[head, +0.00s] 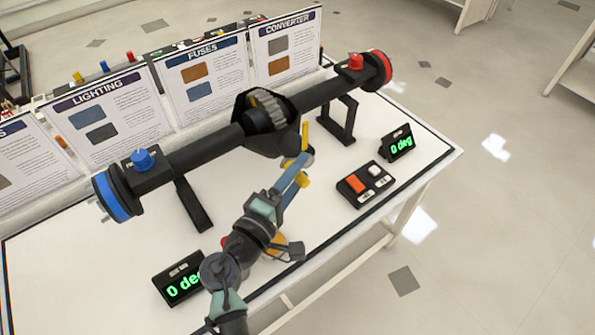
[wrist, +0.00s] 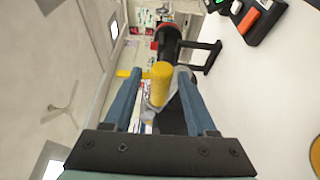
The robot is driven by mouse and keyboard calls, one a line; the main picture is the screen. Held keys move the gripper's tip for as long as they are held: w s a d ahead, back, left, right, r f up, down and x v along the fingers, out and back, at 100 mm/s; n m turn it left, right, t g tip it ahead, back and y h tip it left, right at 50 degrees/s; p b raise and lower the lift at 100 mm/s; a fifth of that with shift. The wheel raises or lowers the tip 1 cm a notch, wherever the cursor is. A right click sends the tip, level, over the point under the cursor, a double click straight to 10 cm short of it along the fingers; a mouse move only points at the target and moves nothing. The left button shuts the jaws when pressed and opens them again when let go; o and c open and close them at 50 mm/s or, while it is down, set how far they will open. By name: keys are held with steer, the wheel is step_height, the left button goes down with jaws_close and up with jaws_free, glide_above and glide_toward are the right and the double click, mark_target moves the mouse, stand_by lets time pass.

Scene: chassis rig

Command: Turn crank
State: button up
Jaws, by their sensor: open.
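The black axle rig (head: 210,150) stands on a white table, with a blue wheel (head: 113,193) at its left end and a red wheel (head: 378,68) at its right end. A yellow crank handle (head: 304,135) sticks out at the front of its middle housing (head: 268,125). My gripper (head: 300,165) is at the crank, its blue fingers partly covering it. In the wrist view the fingers (wrist: 160,95) are apart, with the yellow crank knob (wrist: 160,82) in the space between them. Contact with either finger cannot be told.
A switch box (head: 366,184) with orange and white buttons is right of my gripper. Two displays read 0 deg, one at the right (head: 397,143) and one at the front left (head: 180,280). Several sign boards (head: 205,75) line the back. The table's right front is clear.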

jaws_close()
stand_by(1.4)
